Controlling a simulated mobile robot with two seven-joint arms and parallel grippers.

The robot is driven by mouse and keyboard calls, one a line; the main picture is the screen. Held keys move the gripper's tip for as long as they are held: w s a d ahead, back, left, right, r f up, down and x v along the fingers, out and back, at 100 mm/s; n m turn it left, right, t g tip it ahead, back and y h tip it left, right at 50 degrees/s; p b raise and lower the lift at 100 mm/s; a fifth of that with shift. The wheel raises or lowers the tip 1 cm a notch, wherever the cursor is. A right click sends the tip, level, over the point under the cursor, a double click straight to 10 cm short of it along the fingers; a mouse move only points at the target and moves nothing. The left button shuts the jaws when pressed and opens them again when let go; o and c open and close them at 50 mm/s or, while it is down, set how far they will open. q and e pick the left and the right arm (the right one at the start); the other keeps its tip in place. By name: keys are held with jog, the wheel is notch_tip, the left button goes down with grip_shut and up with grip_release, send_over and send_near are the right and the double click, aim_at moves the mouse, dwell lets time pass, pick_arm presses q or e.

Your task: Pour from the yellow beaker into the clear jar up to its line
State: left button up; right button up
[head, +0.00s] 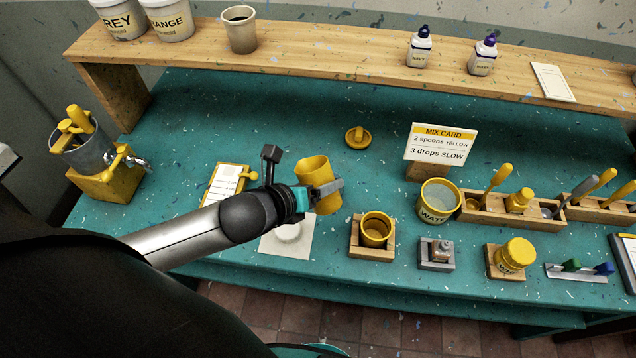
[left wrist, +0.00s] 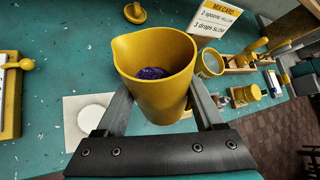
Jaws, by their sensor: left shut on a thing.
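My left gripper (head: 322,191) is shut on the yellow beaker (head: 314,171), held above the bench and slightly tilted. In the left wrist view the beaker (left wrist: 155,62) has a pouring lip and dark purple-blue contents low inside. The gripper's fingers (left wrist: 160,100) clasp its two sides. I cannot surely make out the clear jar. A white square mat (head: 303,243) with a white round patch lies below the gripper, partly hidden by my arm. My right gripper is not in view.
A yellow cup in a wooden holder (head: 359,250) stands right of the mat. A mix card (head: 441,143), spoon racks (head: 476,215) and a yellow-lidded jar (head: 515,254) are farther right. A raised shelf (head: 330,58) runs behind.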

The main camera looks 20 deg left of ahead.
pick_arm(q)
jog(key=shift+w+d+f+b, duration=0.25)
jog(key=shift+w+f+b, duration=0.2)
jog(key=shift+f, duration=0.2)
jog(key=shift+m+h, duration=0.5)
jog(key=shift+h, duration=0.1)
jog(key=shift+w+d+f+b, duration=0.2)
jog(key=shift+w+f+b, duration=0.3)
jog(key=shift+f+b, duration=0.35)
jog(key=shift+w+d+f+b, duration=0.25)
jog(key=shift+w+f+b, duration=0.35)
jog(key=shift+b, duration=0.4)
jog(key=shift+w+d+f+b, duration=0.2)
jog(key=shift+w+f+b, duration=0.2)
jog(key=shift+f+b, duration=0.5)
jog(key=shift+m+g+h, duration=0.3)
jog(key=shift+g+h, duration=0.1)
jog(key=shift+h, duration=0.1)
jog(key=shift+w+d+f+b, duration=0.3)
jog(key=shift+w+f+b, duration=0.35)
jog(key=shift+b, duration=0.5)
jog(key=shift+w+d+f+b, duration=0.25)
jog(key=shift+w+f+b, duration=0.2)
jog(key=shift+f+b, duration=0.6)
jog(key=shift+w+d+f+b, duration=0.3)
jog(key=shift+w+f+b, duration=0.3)
jog(key=shift+b, duration=0.7)
jog(key=shift+r, duration=0.15)
